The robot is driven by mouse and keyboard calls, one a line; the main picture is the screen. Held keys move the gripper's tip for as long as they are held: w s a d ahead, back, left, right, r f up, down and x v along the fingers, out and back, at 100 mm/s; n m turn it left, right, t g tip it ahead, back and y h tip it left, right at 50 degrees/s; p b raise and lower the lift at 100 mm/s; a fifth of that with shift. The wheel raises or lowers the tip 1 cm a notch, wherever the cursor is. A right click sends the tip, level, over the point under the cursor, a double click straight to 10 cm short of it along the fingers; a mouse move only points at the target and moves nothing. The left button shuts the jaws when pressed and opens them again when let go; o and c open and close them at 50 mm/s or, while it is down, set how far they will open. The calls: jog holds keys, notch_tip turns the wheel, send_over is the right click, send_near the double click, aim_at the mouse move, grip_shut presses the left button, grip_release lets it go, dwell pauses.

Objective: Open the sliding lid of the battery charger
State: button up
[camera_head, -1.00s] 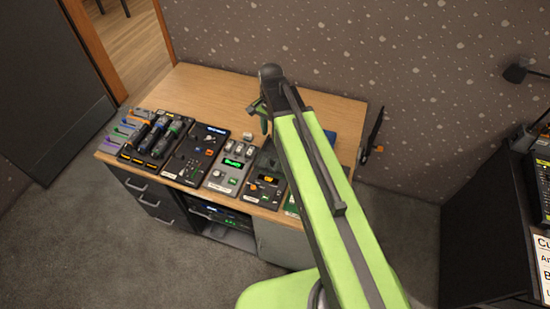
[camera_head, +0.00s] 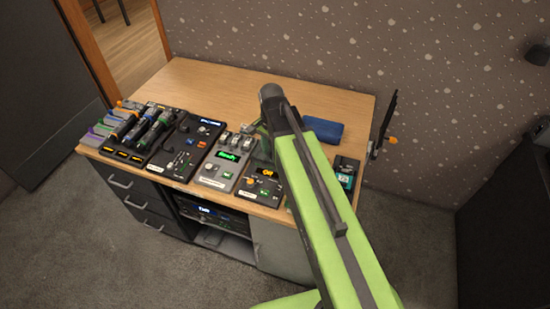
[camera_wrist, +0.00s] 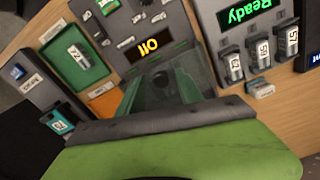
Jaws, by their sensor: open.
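The unit with an orange "Off" display, apparently the battery charger (camera_head: 252,195), lies on the table beside the "Ready" unit. In the wrist view the charger (camera_wrist: 110,22) is at the upper middle. A smoky, see-through panel, apparently its lid (camera_wrist: 203,72), covers the part nearest my wrist and looks closed. My gripper (camera_wrist: 163,90) is open over this panel, with its greenish fingers partly blending into it. Whether it touches the lid I cannot tell. In the head view my gripper (camera_head: 262,128) is partly hidden by my arm, which also hides much of the charger's right side.
The "Ready" unit (camera_head: 217,170) holds several numbered batteries (camera_wrist: 262,50) close beside my gripper. A green tray (camera_wrist: 70,62) with one battery is on the other side. A blue case (camera_head: 323,130) lies behind my arm. The rear left of the table (camera_head: 215,85) is clear.

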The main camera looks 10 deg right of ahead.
jog(key=c, duration=0.9)
grip_shut()
jog(key=shift+d, duration=0.1)
dwell(0.4)
